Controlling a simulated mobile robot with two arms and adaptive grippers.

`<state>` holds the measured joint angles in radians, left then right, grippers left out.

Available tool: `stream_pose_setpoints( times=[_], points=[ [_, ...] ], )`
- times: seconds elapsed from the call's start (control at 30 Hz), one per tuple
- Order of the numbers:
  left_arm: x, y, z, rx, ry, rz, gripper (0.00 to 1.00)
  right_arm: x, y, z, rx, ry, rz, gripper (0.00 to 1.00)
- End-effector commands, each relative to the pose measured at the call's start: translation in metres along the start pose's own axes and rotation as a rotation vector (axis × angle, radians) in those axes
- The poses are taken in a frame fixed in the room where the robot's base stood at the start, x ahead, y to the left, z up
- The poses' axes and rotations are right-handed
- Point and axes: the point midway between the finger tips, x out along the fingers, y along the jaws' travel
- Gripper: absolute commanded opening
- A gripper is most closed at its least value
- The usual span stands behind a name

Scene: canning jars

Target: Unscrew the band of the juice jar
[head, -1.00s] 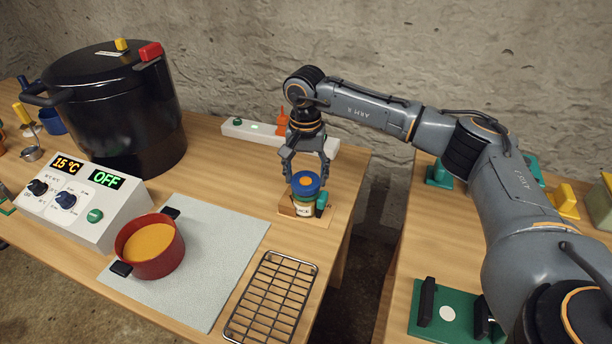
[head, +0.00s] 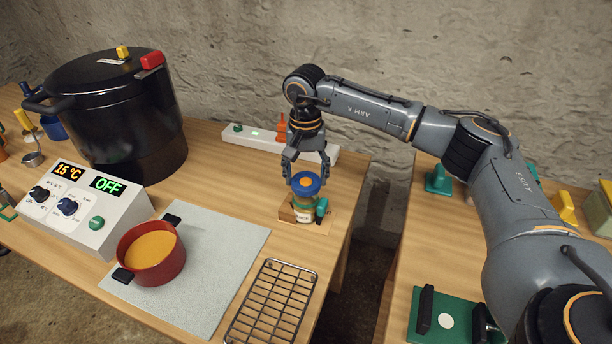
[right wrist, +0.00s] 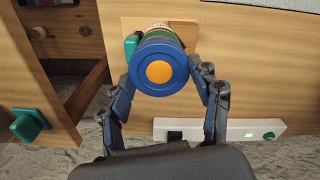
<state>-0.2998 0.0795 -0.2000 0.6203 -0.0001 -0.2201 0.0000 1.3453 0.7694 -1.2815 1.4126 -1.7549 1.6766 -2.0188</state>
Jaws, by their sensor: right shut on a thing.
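The juice jar (head: 304,217) stands upright in a small wooden holder (head: 286,214) with a green block (head: 321,207) at its right side. Its blue band (head: 306,190) has an orange disc in the middle. My right gripper (head: 306,176) points down from above and is shut on the band. In the right wrist view the fingers lie on both sides of the band (right wrist: 141,70), and the jar's body is mostly hidden behind it. I cannot tell whether the band still touches the jar. My left gripper is out of view.
A red pot (head: 172,262) stands on a grey mat (head: 225,250), with a wire rack (head: 272,303) in front of the jar. A white strip (head: 258,136) lies behind the gripper. A black canner (head: 120,125) and a control box (head: 95,235) are on the left.

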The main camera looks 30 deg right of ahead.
Motion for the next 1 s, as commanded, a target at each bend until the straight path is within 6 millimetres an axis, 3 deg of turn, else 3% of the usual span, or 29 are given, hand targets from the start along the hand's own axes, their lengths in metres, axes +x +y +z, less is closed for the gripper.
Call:
stream_pose_setpoints(
  times=[0.37, 0.7, 1.0],
  points=[
    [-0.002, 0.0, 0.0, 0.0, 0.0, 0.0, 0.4, -0.004, 0.0, 0.0, 0.0, 0.001, -0.001, 0.25],
    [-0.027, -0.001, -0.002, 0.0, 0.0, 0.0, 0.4, -0.043, 0.0, 0.0, 0.0, 0.001, -0.002, 0.25],
    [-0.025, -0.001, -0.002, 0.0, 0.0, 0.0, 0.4, -0.041, 0.0, 0.001, 0.0, 0.0, -0.001, 0.25]
  ],
)
